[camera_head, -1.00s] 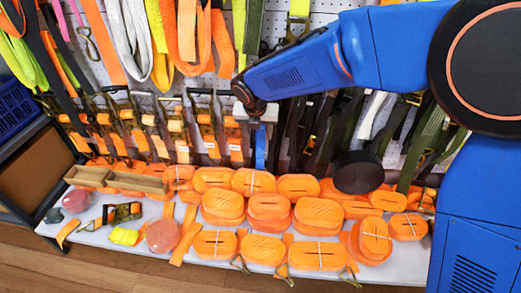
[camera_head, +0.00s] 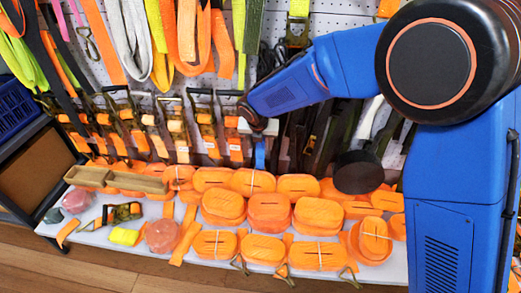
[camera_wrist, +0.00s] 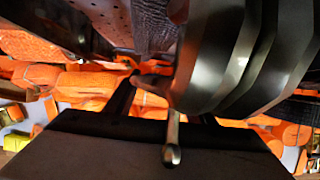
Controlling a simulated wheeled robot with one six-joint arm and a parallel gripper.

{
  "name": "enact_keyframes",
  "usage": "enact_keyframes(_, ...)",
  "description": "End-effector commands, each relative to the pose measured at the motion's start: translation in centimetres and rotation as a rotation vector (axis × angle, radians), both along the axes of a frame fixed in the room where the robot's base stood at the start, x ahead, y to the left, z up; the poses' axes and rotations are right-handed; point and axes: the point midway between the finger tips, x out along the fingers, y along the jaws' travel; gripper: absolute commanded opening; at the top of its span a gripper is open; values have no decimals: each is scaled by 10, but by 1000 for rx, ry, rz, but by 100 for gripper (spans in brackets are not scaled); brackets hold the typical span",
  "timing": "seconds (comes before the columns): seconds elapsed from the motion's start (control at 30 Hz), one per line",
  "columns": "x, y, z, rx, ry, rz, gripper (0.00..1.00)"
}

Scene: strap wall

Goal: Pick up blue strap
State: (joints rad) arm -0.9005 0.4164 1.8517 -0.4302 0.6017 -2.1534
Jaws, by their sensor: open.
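A narrow blue strip, which looks like the blue strap (camera_head: 260,155), hangs upright just below my gripper in the head view, in front of the pegboard wall and behind the orange bundles. My gripper (camera_head: 258,128) is at the end of the blue arm, beside the upper end of this strip. I cannot tell whether they touch. In the wrist view my gripper (camera_wrist: 165,92) is open, with a dark, shiny, rounded object close in front and to the right. No blue strap can be made out there.
Rows of orange strap bundles (camera_head: 268,212) cover the white shelf (camera_head: 330,272). Ratchet straps (camera_head: 207,135) hang left of my gripper and dark straps hang right. A round black disc (camera_head: 358,172) is to the right. A wooden tray (camera_head: 115,180) lies left.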

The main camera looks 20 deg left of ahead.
Motion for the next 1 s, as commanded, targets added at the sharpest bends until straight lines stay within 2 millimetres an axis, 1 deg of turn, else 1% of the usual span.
enact_keyframes(0.07, 0, 0, 0, 0, 0, 0, 49)
enact_keyframes(0.1, 0, 0, 0, 0, 0, 0, 40)
enact_keyframes(0.17, 0, 0, 0, 0, 0, 0, 25)
enact_keyframes(0.2, 0, 0, 0, 0, 0, 0, 16)
enact_keyframes(0.27, 0, 0, 0, 0, 0, 0, 1)
enact_keyframes(0.3, 0, 0, 0, 0, 0, 0, 0)
enact_keyframes(0.53, 0, 0, 1, 0, 0, 0, 0)
enact_keyframes(0.67, -5, -1, 6, 1, -1, 0, 0)
enact_keyframes(0.77, -13, -2, 15, 2, -2, 1, 0)
enact_keyframes(0.87, -30, -6, 25, 2, -1, 3, 0)
enact_keyframes(1.0, -59, -13, 40, 2, -2, 4, 0)
